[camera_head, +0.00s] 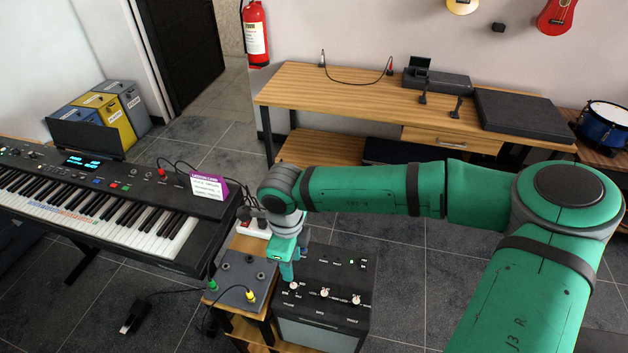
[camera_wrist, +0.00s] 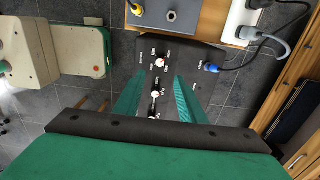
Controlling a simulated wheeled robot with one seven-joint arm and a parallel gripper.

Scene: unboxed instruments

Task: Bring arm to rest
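My arm reaches in from the right in the head view, and my gripper (camera_head: 287,272) points down at the left edge of a black amplifier (camera_head: 340,270) with white knobs. In the wrist view my gripper (camera_wrist: 160,85) shows two teal fingers spread apart with nothing held between them. The knobbed panel of the amplifier (camera_wrist: 190,58) lies below and beyond the fingers. I cannot tell from these views whether a fingertip touches the amplifier.
A grey jack box (camera_head: 240,278) with green and yellow plugs stands left of the amplifier. A keyboard (camera_head: 110,205) is at the left. A wooden workbench (camera_head: 330,92) stands behind. A power strip (camera_wrist: 238,22) and a blue plug (camera_wrist: 210,68) show in the wrist view.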

